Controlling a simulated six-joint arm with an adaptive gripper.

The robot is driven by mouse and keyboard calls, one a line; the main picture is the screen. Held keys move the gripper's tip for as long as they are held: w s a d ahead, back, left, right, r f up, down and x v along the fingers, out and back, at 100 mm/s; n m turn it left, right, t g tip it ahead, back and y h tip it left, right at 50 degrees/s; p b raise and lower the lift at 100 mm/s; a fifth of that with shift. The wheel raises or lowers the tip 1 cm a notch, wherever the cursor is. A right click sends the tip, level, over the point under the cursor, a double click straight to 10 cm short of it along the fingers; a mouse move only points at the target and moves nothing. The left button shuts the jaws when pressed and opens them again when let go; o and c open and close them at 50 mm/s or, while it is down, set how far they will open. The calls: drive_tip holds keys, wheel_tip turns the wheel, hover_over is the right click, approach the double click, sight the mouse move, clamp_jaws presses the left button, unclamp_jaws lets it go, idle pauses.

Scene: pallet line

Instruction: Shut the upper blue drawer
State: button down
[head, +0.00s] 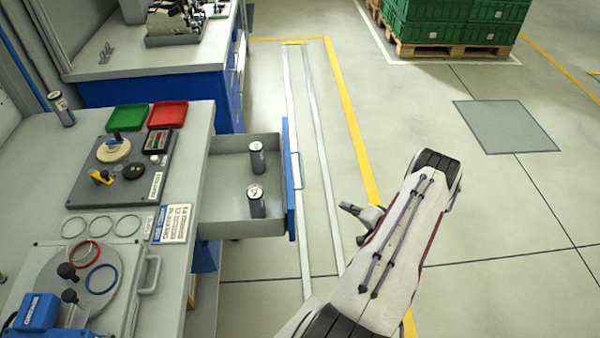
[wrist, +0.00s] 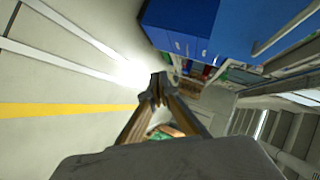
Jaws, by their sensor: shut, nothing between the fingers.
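The upper blue drawer (head: 291,185) stands pulled out from the workbench, its blue front facing right in the head view. Its grey tray holds two upright dark cylinders with light tops (head: 257,160) (head: 256,201). My gripper (head: 352,212) is to the right of the drawer front, apart from it, partly hidden by my arm. In the wrist view my gripper (wrist: 158,88) has its fingertips together with nothing between them. Blue cabinet faces (wrist: 188,28) show beyond it at the top; I cannot tell which one is the drawer.
The workbench (head: 190,255) carries a fixture plate, rings, a green tray (head: 127,118) and a red tray (head: 167,115). Another blue-fronted bench stands behind. Green crates (head: 455,22) sit on a pallet at the back right.

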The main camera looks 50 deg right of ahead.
drive_tip(key=w+a+r+m+t+y, duration=0.2)
drive_tip(key=r+t, duration=0.3)
drive_tip(key=r, duration=0.6)
drive_tip(key=shift+w+a+r+y, duration=0.15)
drive_tip(key=shift+w+a+y, duration=0.25)
drive_tip(key=shift+w+a, duration=0.25)
drive_tip(key=shift+w, duration=0.15)
drive_tip(key=w+a, duration=0.2)
drive_tip(key=w, duration=1)
drive_tip(key=shift+w+a, duration=0.2)
drive_tip(key=shift+a, duration=0.2)
drive_tip(key=shift+w+a, duration=0.1)
hover_over(219, 189)
idle(0.3)
